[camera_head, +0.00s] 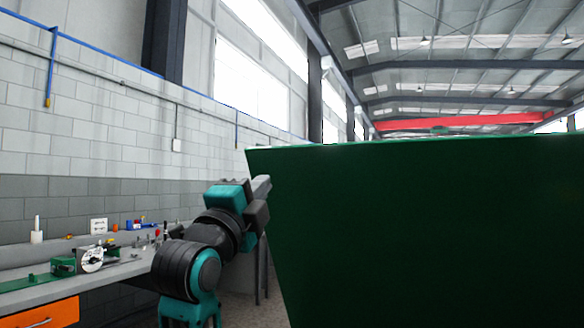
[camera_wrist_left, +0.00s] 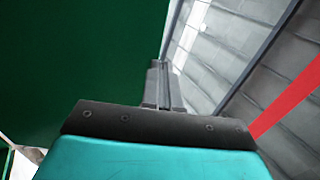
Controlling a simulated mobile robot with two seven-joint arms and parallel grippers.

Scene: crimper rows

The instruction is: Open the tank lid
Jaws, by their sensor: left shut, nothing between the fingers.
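A large flat dark green panel (camera_head: 420,230) fills the right half of the head view; I cannot tell whether it is the tank's lid or its wall. Its pale green top edge runs nearly level, and its left edge slants. My left gripper (camera_head: 262,188) is at that left edge, near the upper corner, with its fingers shut and empty. In the left wrist view the shut fingers (camera_wrist_left: 163,84) point along the edge of the green panel (camera_wrist_left: 80,50). I cannot tell whether they touch it. My right gripper is not in view.
A grey workbench (camera_head: 130,267) with an orange drawer (camera_head: 45,314), a green tool (camera_head: 63,266) and several small items stands at the left along a block wall (camera_head: 90,150). A red beam (camera_head: 460,121) crosses high at the back. The panel hides everything behind it.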

